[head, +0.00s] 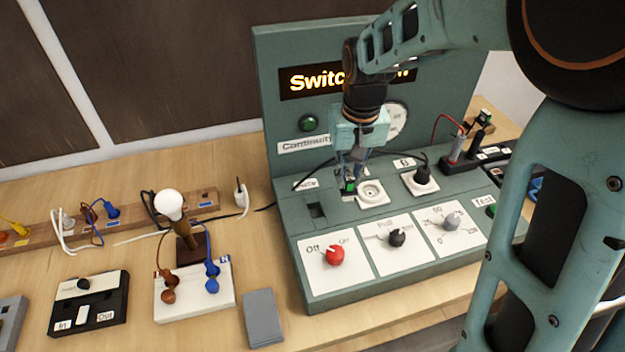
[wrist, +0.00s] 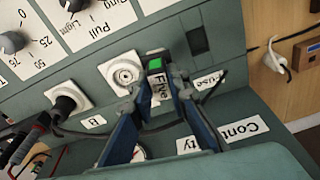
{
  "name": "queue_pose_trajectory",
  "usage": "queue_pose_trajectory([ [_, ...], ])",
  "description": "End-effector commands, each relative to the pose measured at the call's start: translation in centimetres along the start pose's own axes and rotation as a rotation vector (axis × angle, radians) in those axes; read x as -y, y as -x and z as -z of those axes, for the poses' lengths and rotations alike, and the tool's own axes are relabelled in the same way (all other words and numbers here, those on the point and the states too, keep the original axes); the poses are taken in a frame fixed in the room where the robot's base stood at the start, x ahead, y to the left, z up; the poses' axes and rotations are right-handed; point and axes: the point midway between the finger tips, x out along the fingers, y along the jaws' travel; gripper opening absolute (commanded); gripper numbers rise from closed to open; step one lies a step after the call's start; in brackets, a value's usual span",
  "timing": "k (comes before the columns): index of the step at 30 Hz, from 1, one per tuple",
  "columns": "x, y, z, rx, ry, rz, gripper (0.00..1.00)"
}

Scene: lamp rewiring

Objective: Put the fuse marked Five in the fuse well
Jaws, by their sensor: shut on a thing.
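The fuse marked Five (wrist: 158,84) is a small dark block with a green end and a white label reading Five. My gripper (wrist: 157,80) is shut on it. In the head view the green end (head: 349,187) shows below my gripper (head: 351,177), beside the white round socket. The fuse well appears to be the dark rectangular opening (head: 316,210) in the teal panel, left of and nearer than the held fuse. In the wrist view this opening (wrist: 197,40) lies up and right of the fuse, apart from it. A Fuse label (wrist: 208,82) lies near it.
A white round socket (head: 373,192) is close beside the fuse. A black plug (head: 423,177) stands in another socket to the right. Knobs, including a red one (head: 335,255), line the front panel. A cable (head: 310,172) runs behind the opening. A lamp (head: 168,206) stands left.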

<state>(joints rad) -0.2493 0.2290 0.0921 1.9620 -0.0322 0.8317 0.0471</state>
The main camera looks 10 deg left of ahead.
Motion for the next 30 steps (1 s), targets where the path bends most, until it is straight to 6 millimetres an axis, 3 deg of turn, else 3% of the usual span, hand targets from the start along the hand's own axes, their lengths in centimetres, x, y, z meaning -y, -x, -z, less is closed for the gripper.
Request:
queue_pose_trajectory([
  [1,2.1,-0.2,0.3,-0.003,0.043,0.005,0.00],
  [3,4.2,0.0,0.4,-0.001,0.085,0.010,0.00],
  [8,6.7,0.3,0.5,-0.001,0.135,0.016,0.00],
  [17,6.9,-0.7,0.4,-0.001,0.139,0.016,0.00],
  [30,6.9,-4.2,-0.1,0.000,0.139,0.016,0.00],
])
